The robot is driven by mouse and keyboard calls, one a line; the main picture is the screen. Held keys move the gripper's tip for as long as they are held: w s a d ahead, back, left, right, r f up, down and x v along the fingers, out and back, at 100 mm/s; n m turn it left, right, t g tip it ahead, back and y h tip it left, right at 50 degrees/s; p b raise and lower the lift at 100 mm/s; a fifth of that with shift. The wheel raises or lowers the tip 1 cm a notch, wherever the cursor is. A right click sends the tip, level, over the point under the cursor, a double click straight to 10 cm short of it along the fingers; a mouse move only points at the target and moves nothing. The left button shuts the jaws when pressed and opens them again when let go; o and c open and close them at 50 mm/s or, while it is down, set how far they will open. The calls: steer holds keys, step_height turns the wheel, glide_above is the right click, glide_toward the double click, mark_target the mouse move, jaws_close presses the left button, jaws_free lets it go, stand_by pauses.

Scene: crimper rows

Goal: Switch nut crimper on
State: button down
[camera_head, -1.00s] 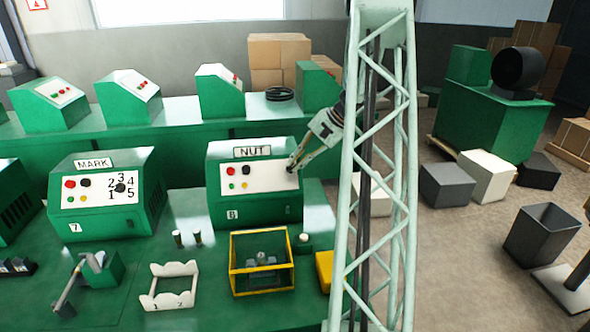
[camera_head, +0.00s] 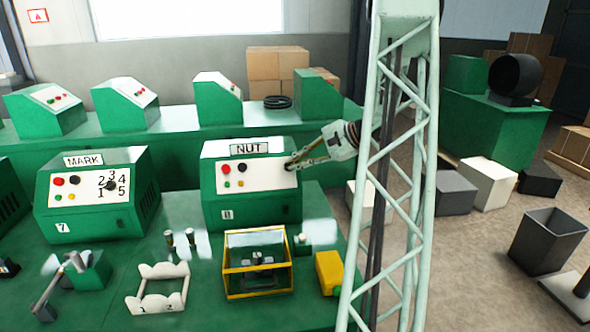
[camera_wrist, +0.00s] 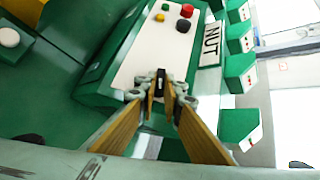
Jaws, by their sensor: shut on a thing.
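The nut crimper (camera_head: 252,207) is a green box with a sloped white panel and a NUT label (camera_head: 249,149). Its panel has a red button, a black button, a green and a yellow one on the left, and a dark knob at the right end. My gripper (camera_head: 291,165) reaches in from the right and is shut on the black knob (camera_wrist: 161,76) at the panel's right end. In the wrist view, my gripper's fingers (camera_wrist: 168,92) close around this knob, which stands out from the panel. The fingers hide part of the knob.
The MARK box (camera_head: 97,195) stands to the left. In front are a yellow-framed fixture (camera_head: 226,284), a white rack (camera_head: 133,304) and a yellow block (camera_head: 329,272). More green boxes (camera_head: 216,98) line the bench behind. Floor at the right is partly clear.

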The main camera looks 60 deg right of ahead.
steer(key=shift+a+f+m+t+b, duration=0.1)
steer(key=shift+f+m+t+b, duration=0.15)
steer(key=shift+m+t+b, duration=0.6)
steer(key=shift+s+g+h+b, duration=0.1)
steer(key=shift+g+h+b, duration=0.2)
steer(key=shift+b, duration=0.15)
steer(key=shift+r, duration=0.1)
steer(key=c, duration=2.7)
jaws_free()
steer(key=shift+c, duration=0.2)
steer(key=v, duration=1.2)
steer(key=shift+a, duration=0.15)
